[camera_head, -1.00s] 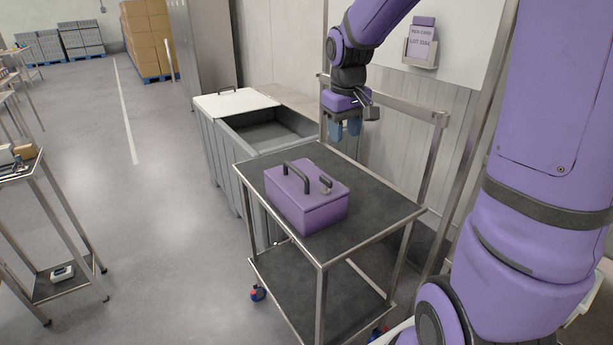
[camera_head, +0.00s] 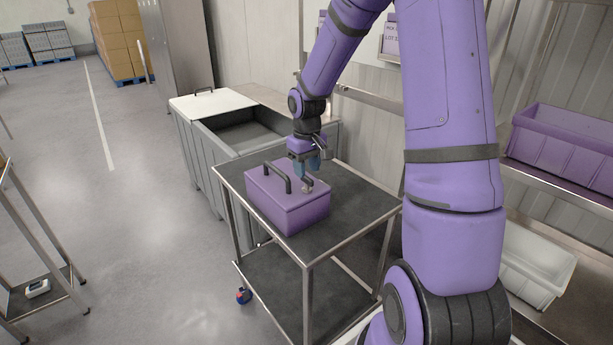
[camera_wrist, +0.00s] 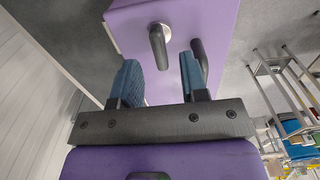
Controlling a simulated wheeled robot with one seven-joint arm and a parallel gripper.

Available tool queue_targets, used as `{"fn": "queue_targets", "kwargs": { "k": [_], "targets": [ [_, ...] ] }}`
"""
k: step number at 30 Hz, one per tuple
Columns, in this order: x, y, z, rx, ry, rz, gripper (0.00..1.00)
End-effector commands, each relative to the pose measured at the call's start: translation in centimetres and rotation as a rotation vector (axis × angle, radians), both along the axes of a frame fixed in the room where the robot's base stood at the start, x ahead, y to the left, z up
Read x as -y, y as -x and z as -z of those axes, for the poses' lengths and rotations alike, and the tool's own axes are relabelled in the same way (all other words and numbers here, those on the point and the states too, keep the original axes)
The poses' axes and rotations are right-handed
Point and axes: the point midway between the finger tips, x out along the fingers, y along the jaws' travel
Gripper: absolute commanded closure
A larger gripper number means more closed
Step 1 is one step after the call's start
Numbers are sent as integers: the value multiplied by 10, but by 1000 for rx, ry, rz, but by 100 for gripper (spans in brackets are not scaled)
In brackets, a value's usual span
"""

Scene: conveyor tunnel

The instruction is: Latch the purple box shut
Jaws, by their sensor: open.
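The purple box (camera_head: 288,203) sits upright on the top shelf of a metal cart, its lid down. A black carry handle (camera_head: 277,177) arches over the lid. A small dark latch lever on a round silver base (camera_head: 307,187) stands near the lid's right end. My gripper (camera_head: 308,167) is just above the latch in the head view. In the wrist view, my gripper (camera_wrist: 163,80) has its blue fingers apart with nothing between them. The latch lever (camera_wrist: 158,45) lies ahead of the fingers, and the carry handle (camera_wrist: 200,58) shows partly behind the right finger.
The cart's top (camera_head: 345,205) has bare room right of the box. A grey bin (camera_head: 190,150) with a white lid stands behind the cart. A shelf at right holds a purple crate (camera_head: 560,150) and a white tub (camera_head: 537,262).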

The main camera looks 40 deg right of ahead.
Motion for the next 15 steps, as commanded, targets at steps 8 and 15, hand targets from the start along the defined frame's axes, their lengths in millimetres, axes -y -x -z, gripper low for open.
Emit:
{"fn": "queue_targets", "kwargs": {
  "k": [8, 15],
  "targets": [
    [0, 0, 27, -1, 0, 0, 60],
    [0, 0, 30, 0, 0, 1, 60]
  ]
}}
